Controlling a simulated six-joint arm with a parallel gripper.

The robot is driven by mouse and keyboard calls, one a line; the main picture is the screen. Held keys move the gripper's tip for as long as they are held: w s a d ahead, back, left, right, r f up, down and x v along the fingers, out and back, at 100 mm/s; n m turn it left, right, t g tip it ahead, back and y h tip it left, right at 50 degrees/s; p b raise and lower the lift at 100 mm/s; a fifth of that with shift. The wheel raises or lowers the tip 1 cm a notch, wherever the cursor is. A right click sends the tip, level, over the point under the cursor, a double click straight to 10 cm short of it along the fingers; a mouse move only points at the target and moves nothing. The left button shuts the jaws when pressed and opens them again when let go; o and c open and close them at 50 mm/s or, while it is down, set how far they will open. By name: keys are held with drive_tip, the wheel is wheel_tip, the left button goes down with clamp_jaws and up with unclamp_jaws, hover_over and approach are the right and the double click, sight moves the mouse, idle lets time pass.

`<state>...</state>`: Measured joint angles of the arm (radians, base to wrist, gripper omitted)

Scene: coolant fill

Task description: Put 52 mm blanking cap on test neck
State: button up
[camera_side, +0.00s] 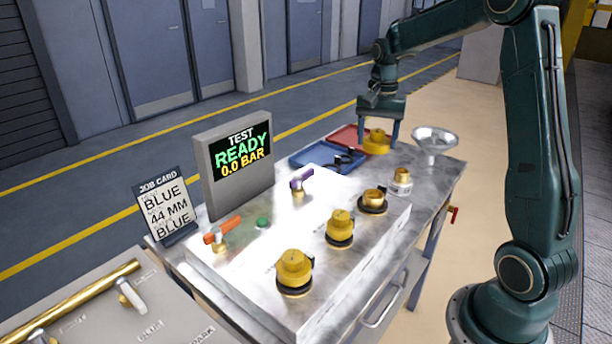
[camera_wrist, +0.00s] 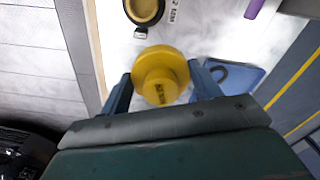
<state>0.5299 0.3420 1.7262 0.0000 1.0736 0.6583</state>
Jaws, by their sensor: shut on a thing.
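My gripper (camera_side: 379,132) is shut on a yellow cap (camera_side: 376,147) and holds it above the far end of the bench. In the wrist view my gripper (camera_wrist: 160,92) has its two fingers on either side of the cap (camera_wrist: 160,70); the mark on its top is too small to read. An uncapped brass neck with a dark collar (camera_side: 373,199) stands on the panel, nearer the camera than the held cap. A neck's round yellow-brown mouth (camera_wrist: 144,9) shows at the top of the wrist view, apart from the cap.
Two yellow caps sit on necks (camera_side: 340,224) (camera_side: 294,267). A small brass-topped fitting (camera_side: 402,181) and a silver funnel (camera_side: 435,138) stand right of the cap. A blue tray (camera_side: 312,157), red tray (camera_side: 345,136), purple-handled valve (camera_side: 301,181) and display (camera_side: 240,165) stand left.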

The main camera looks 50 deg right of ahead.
drive_tip(key=s+a+f+n, duration=0.1)
drive_tip(key=s+a, duration=0.3)
drive_tip(key=a, duration=0.2)
drive_tip(key=shift+s+a+f+n, duration=0.15)
drive_tip(key=shift+a+f+n, duration=0.1)
drive_tip(key=shift+a+n, duration=0.1)
drive_tip(key=shift+f, duration=0.2)
hover_over(374, 195)
drive_tip(key=shift+f, duration=2.65)
drive_tip(key=shift+f, duration=1.4)
drive_tip(key=o, duration=1)
drive_tip(key=shift+o, duration=0.2)
wheel_tip(374, 195, up, 14)
drive_tip(key=shift+f, duration=0.1)
idle(0.5)
